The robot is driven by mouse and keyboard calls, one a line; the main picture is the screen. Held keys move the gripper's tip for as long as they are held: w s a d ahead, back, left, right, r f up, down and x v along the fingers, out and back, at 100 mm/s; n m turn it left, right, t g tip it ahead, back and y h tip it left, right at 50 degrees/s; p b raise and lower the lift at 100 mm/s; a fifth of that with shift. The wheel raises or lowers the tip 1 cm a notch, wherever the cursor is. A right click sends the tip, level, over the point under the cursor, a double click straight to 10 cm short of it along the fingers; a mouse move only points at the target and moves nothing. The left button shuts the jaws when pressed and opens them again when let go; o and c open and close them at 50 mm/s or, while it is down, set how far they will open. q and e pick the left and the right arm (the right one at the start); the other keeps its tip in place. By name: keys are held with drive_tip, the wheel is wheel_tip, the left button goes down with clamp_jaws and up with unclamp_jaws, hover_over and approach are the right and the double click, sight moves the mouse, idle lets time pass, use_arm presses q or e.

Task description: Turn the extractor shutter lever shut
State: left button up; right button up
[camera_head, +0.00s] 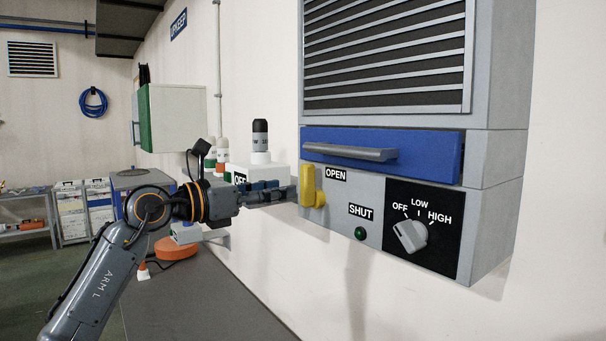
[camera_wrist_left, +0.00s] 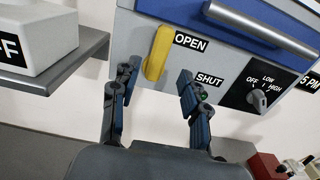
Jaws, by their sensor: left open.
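The yellow shutter lever (camera_head: 308,187) is on the front of the grey extractor housing (camera_head: 345,205). It stands about upright, beside the OPEN label (camera_head: 335,175); the SHUT label (camera_head: 360,211) is lower right of it. My left gripper (camera_head: 288,193) reaches in from the left, close to the lever. In the left wrist view the gripper (camera_wrist_left: 159,77) is open, with its fingertips on either side below the lever (camera_wrist_left: 158,52). Nothing is between the fingers, and I cannot tell whether a finger touches the lever. My right gripper is not in view.
A blue drawer front (camera_head: 400,150) with a grey bar handle juts out above the lever. A fan dial (camera_head: 410,235) and a green button (camera_head: 360,233) sit to the right. A white box (camera_head: 262,172) is behind my gripper. Below the housing is bare wall.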

sight(302, 185)
use_arm(q)
drive_tip(key=p+x, duration=0.2)
drive_tip(key=x, duration=0.3)
drive_tip(key=shift+w+r, duration=0.15)
drive_tip(key=shift+w+d, duration=0.2)
drive_tip(key=shift+d, duration=0.05)
drive_tip(key=shift+w+d, duration=0.2)
drive_tip(key=shift+d, duration=0.15)
drive_tip(key=shift+f, duration=0.2)
clamp_jaws()
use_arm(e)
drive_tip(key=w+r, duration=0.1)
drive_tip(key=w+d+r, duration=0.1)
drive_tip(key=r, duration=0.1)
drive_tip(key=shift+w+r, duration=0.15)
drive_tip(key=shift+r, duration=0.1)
